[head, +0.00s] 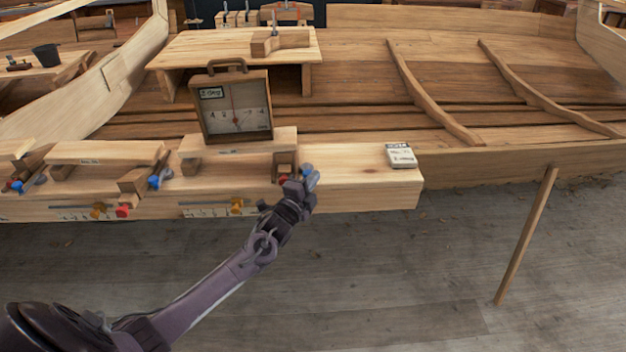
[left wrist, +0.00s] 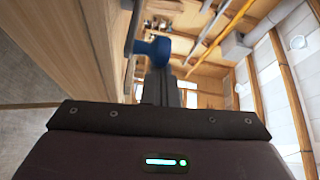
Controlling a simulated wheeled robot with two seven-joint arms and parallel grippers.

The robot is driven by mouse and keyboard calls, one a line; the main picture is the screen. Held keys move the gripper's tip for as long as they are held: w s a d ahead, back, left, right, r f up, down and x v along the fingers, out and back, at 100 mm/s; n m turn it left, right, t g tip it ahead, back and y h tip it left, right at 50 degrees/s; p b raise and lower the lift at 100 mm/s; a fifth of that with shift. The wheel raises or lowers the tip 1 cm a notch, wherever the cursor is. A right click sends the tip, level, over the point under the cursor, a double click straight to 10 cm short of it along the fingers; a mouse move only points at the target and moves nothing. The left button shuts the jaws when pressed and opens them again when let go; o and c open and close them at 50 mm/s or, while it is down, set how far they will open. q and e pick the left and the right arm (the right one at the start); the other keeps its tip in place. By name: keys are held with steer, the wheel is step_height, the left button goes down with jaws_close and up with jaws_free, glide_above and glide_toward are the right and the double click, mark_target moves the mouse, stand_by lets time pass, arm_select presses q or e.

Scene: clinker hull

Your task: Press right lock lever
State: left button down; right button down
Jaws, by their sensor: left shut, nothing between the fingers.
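The right lock lever has a blue knob (head: 307,169) and sits at the right end of the wooden fixture on the beam's front. My left gripper (head: 299,190) is right at this lever in the head view and partly covers it. In the left wrist view the blue knob (left wrist: 151,47) is just beyond the fingertips of my left gripper (left wrist: 160,80). The fingers are shut with nothing between them. I cannot tell whether they touch the knob. A red knob (head: 283,180) is just left of the lever. My right gripper is not in view.
A dial gauge (head: 234,106) stands on the fixture behind. A second blue lever (head: 154,182), an orange slider knob (head: 236,205) and a red knob (head: 123,211) are to the left. A small labelled block (head: 402,155) lies on the beam (head: 365,185) at right.

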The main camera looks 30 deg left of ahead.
arm_select(q)
steer(key=s+b, duration=0.2)
steer(key=s, duration=0.5)
steer(key=shift+s+f, duration=0.2)
steer(key=shift+s, duration=0.2)
